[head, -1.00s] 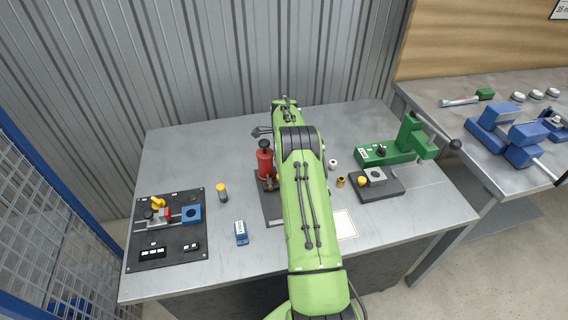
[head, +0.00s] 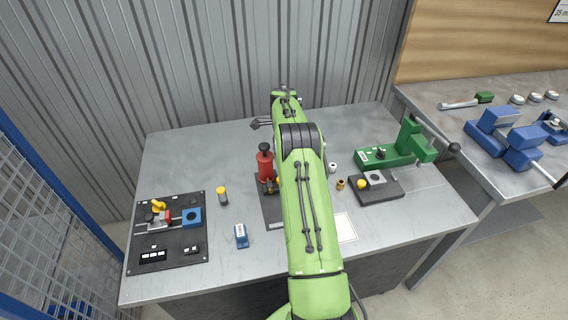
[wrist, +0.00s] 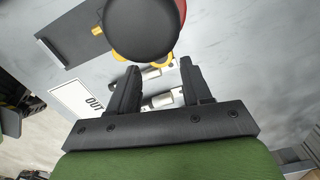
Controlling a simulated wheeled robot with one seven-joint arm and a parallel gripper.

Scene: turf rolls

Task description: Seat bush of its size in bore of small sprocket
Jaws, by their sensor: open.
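My gripper (wrist: 158,68) is open in the wrist view, its two dark fingers apart with nothing clearly held between them. Beyond the fingers lie two pale cylindrical pieces, a far one (wrist: 151,73) and a near one (wrist: 162,100), partly hidden by the fingers; I cannot tell their sizes. In the head view a white bush (head: 332,167) and a brass bush (head: 340,184) stand on the bench right of my arm. I cannot make out the small sprocket for certain; my arm hides part of the bench.
A red cylinder with a black knob (head: 265,165) stands close to my gripper; its knob (wrist: 140,25) looms in the wrist view. A green press (head: 385,153) and black-based fixture (head: 388,190) stand right.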

